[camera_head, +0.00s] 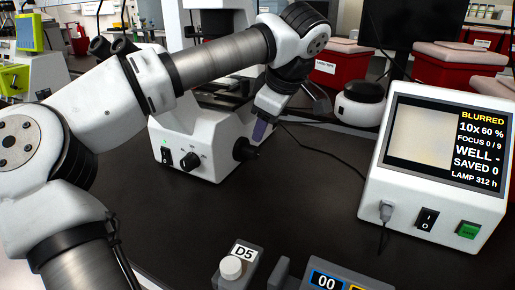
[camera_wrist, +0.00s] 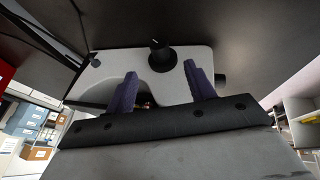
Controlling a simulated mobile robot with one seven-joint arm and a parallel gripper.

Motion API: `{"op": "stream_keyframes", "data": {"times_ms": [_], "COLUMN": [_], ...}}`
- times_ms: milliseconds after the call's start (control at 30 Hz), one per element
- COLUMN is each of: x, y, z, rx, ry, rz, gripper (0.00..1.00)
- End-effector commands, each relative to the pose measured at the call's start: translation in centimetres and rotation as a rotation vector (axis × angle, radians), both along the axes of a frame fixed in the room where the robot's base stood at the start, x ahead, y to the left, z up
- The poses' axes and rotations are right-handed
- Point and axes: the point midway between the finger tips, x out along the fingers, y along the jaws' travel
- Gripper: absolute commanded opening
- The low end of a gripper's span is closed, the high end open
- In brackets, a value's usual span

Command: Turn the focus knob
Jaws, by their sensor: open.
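The white microscope (camera_head: 190,135) stands on the dark bench. Its black focus knob (camera_head: 246,150) sticks out of the right side of the base, partly hidden by my gripper. In the wrist view a black knob (camera_wrist: 162,57) with a white mark stands out from the white body, just beyond the gap between my fingers. My gripper (camera_head: 261,130) points down beside the knob. Its two purple fingers are spread and hold nothing, as the wrist view shows (camera_wrist: 162,86). I cannot tell whether a finger touches the knob. The screen (camera_head: 440,140) reads "BLURRED" and "FOCUS 0 / 9".
A front dial (camera_head: 189,161) and a rocker switch (camera_head: 166,156) sit on the microscope base. The white display box stands at the right, with a cable (camera_head: 325,160) running across the bench. A D5 holder (camera_head: 237,257) and a numbered grey box (camera_head: 340,280) lie in front. The middle bench is clear.

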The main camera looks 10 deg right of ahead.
Motion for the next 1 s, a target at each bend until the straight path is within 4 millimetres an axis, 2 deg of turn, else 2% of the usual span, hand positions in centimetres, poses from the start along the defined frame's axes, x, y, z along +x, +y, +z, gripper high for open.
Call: {"op": "stream_keyframes", "data": {"times_ms": [200, 433, 633, 933, 1000], "x": [2.0, 3.7, 4.3, 4.4, 4.4], "y": [0.7, 1.4, 1.6, 1.6, 1.6], "z": [-4.4, -7.9, -9.2, -9.4, -9.4], "rx": [-0.004, -0.006, -0.004, -0.005, -0.005], "ry": [0.004, 0.002, 0.001, 0.0, 0.0], "rz": [-0.001, -0.001, -0.002, -0.002, -0.001], "gripper": [0.54, 0.54, 0.54, 0.54, 0.45]}}
